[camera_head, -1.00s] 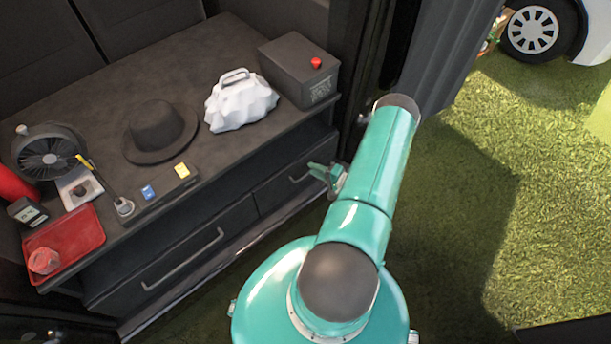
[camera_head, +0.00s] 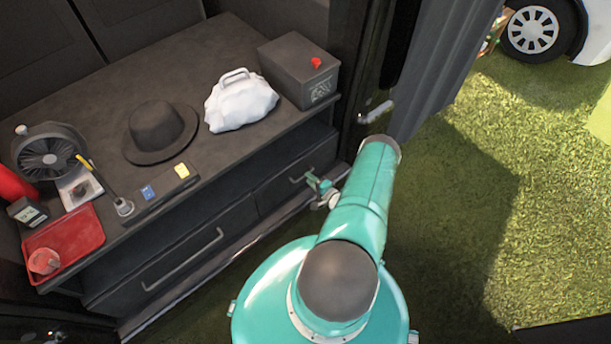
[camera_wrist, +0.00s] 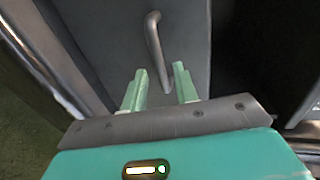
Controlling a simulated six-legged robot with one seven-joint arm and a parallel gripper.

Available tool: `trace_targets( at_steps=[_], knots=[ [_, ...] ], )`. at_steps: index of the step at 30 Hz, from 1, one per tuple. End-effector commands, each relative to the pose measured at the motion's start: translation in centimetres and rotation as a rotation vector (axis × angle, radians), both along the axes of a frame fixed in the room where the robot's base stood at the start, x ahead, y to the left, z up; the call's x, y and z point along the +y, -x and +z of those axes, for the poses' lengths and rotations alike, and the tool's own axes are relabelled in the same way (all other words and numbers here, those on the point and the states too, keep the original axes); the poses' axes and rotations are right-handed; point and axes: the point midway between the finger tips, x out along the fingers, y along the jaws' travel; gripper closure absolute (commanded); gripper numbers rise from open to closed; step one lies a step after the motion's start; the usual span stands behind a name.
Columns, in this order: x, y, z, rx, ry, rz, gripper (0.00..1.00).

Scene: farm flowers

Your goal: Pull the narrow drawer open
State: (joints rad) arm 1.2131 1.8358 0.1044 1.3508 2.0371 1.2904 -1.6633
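The narrow drawer (camera_head: 277,192) is the right one of two dark drawers under the worktop. It looks shut. Its grey bar handle (camera_head: 297,180) is partly hidden by my gripper (camera_head: 318,183) in the head view. In the wrist view the drawer front (camera_wrist: 115,35) fills the upper middle, with the handle (camera_wrist: 154,42) running down it. My gripper (camera_wrist: 160,82) also shows there, its two green fingers apart. The far part of the handle lies ahead of the fingertips, and its near end comes down toward the gap between them. I cannot tell whether they touch it.
The wide drawer (camera_head: 175,262) with a long handle is to the left. The worktop (camera_head: 215,165) above holds a hat (camera_head: 160,130), a white bag (camera_head: 240,102), a dark box (camera_head: 298,68) and a red tray (camera_head: 80,238). A dark door panel (camera_head: 440,65) stands at the right. Grass lies beyond.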

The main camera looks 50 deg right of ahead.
Motion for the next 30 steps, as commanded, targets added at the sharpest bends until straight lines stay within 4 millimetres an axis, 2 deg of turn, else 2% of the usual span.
trace_targets(
  at_steps=[3, 6, 17, 22, 30],
  knots=[
    [-0.1, -2.0, -0.4, -0.001, 0.001, 0.002, 0.7],
    [-0.3, -3.0, -0.7, 0.001, 0.0, 0.001, 0.7],
    [-0.4, -3.6, -0.8, 0.0, -0.001, 0.0, 0.7],
    [-0.4, -3.6, -0.8, 0.0, -0.001, 0.0, 1.0],
    [-0.4, -3.5, -0.8, 0.001, -0.001, 0.0, 1.0]
  ],
)
